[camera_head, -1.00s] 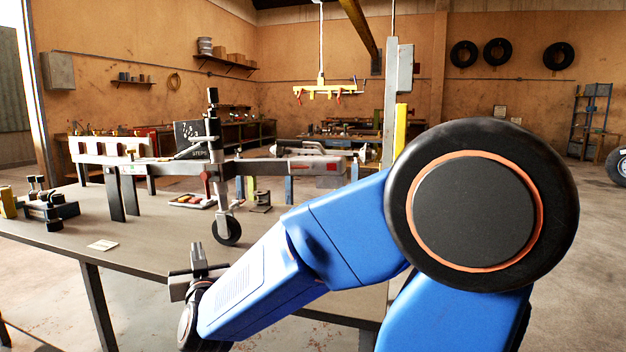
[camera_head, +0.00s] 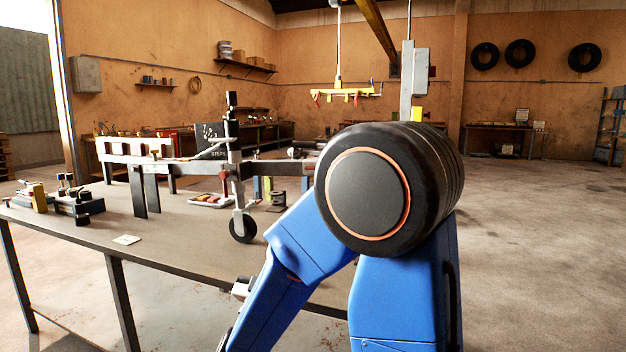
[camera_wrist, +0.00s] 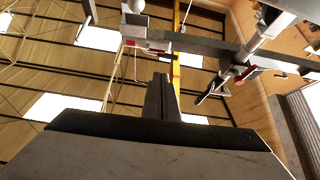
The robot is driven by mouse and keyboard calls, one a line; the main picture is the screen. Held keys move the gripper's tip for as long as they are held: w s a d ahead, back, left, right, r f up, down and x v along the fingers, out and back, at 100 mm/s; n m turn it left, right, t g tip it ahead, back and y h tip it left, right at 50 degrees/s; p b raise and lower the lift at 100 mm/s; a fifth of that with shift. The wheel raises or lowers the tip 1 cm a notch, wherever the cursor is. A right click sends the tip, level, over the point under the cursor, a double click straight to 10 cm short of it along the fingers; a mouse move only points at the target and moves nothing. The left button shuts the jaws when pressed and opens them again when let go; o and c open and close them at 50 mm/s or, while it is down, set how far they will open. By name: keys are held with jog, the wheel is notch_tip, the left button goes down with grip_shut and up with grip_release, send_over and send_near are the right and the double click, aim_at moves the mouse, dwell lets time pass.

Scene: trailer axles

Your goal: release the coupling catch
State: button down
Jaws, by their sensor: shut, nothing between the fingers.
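The trailer drawbar (camera_head: 268,168) runs across above the bench, with a jockey wheel (camera_head: 243,226) on its upright post. Its right end, where the coupling sits, is mostly hidden behind my arm in the head view. In the wrist view, looking up, the drawbar (camera_wrist: 205,46) crosses the top, with a grey coupling end (camera_wrist: 145,34) with red parts at its left. I cannot make out the catch clearly. My gripper (camera_wrist: 161,88) is shut and empty, below the drawbar and apart from it. In the head view it is mostly hidden by my arm.
The bench (camera_head: 180,248) has a black clamp-like fixture (camera_head: 78,205), a white card (camera_head: 127,240) and a small tray (camera_head: 211,200). A yellow hoist bar (camera_head: 345,93) hangs behind. The floor at right is clear.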

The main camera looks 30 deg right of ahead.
jog(key=shift+d+r, duration=0.1)
jog(key=x, duration=2.3)
jog(key=shift+w+d, duration=0.2)
jog(key=shift+w, duration=0.15)
